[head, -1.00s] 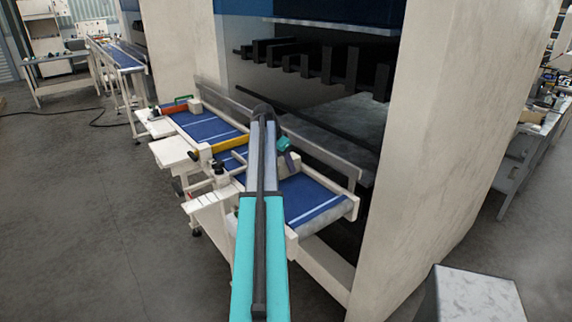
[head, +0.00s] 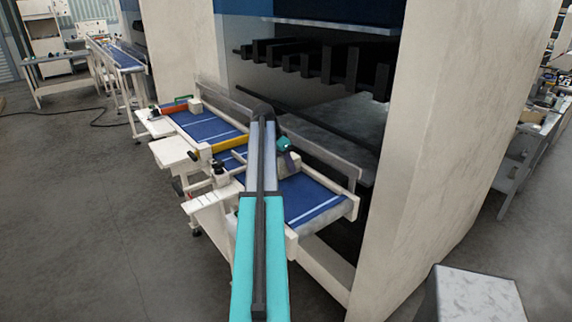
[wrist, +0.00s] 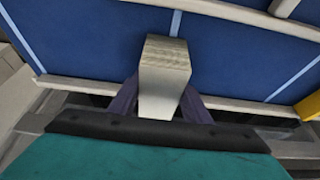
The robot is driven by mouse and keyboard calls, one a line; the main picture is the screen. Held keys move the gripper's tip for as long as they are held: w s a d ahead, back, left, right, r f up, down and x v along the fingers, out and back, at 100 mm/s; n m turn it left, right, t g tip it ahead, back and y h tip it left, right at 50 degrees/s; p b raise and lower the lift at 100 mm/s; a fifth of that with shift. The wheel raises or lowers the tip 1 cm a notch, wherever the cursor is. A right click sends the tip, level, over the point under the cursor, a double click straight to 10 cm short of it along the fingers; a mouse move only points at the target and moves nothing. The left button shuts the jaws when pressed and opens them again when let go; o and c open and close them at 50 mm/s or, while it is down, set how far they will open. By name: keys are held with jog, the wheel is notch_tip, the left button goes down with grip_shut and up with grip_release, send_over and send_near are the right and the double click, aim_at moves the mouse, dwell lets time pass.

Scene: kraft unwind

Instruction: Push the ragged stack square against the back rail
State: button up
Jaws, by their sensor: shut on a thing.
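My gripper (wrist: 160,108) shows purple fingers in the wrist view. They are shut on a pale block (wrist: 165,75) with fine layered lines on its far end. I cannot tell whether this block is the stack; no other stack shows. The block is over the blue belt (wrist: 95,45), its far end apart from the pale rail (wrist: 235,12) at the top. The grey back rail (head: 325,152) runs along the machine side.
The press opening (head: 330,125) lies behind the back rail. A pale machine wall (head: 440,130) stands at right. The belt's right end (head: 310,200) is clear.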

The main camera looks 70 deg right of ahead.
dwell(0.4)
jog(key=o, duration=1.1)
jog(key=shift+a, duration=0.1)
jog(key=shift+f, duration=0.1)
jog(key=shift+w, duration=0.1)
jog(key=shift+b+v, duration=2.15)
jog(key=shift+v, duration=4.8)
